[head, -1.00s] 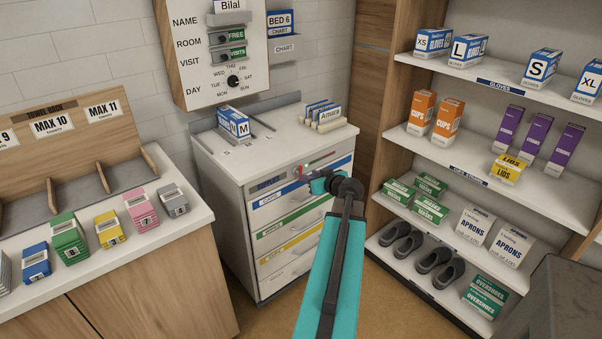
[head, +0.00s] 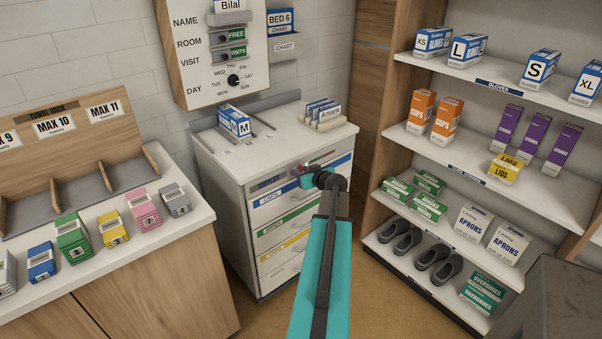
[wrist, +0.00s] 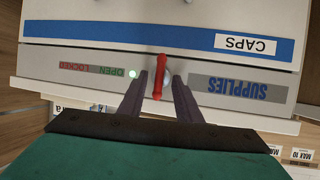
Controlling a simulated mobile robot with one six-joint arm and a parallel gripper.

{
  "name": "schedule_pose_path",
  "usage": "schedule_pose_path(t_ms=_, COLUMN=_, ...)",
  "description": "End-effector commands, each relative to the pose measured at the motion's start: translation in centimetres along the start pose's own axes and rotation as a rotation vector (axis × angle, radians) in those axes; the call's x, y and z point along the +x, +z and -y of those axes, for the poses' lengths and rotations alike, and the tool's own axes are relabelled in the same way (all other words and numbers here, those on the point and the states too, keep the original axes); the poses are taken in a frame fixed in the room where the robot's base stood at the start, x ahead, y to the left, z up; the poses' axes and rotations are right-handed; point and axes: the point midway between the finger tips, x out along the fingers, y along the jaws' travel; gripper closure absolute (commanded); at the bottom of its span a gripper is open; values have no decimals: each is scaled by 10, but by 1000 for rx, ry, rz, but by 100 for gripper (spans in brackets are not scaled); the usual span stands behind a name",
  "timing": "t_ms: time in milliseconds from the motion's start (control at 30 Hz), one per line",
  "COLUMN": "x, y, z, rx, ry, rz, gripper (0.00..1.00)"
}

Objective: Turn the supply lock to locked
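The supply lock is a red lever (wrist: 158,76) on a round silver base, on the grey top panel of the drawer cabinet (head: 226,216). In the wrist view, which is upside down, the lever stands upright in the picture, beside the SUPPLIES label (wrist: 238,88). The words OPEN and LOCKED (wrist: 90,68) are left of it, and a small light (wrist: 132,73) glows by OPEN. My gripper (wrist: 166,85) is open, with one finger on each side of the lever. The lever is close to the left finger; contact is unclear. In the head view my gripper (head: 303,174) is at the panel, partly hidden by my wrist.
Below the panel is a drawer with a blue CAPS strip (wrist: 160,40). A glove box (head: 234,120) and a card rack (head: 324,114) stand on the cabinet top. Stocked shelves (head: 482,162) are at right, a counter (head: 110,262) at left. Floor is clear between.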

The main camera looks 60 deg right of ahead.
Motion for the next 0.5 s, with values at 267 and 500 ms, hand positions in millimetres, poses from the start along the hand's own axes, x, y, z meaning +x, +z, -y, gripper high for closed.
schedule_pose_path(t_ms=267, x=0, y=0, z=0, rx=0, ry=0, rz=0, gripper=82)
schedule_pose_path(t_ms=500, x=0, y=0, z=0, rx=0, ry=1, rz=-1, gripper=100)
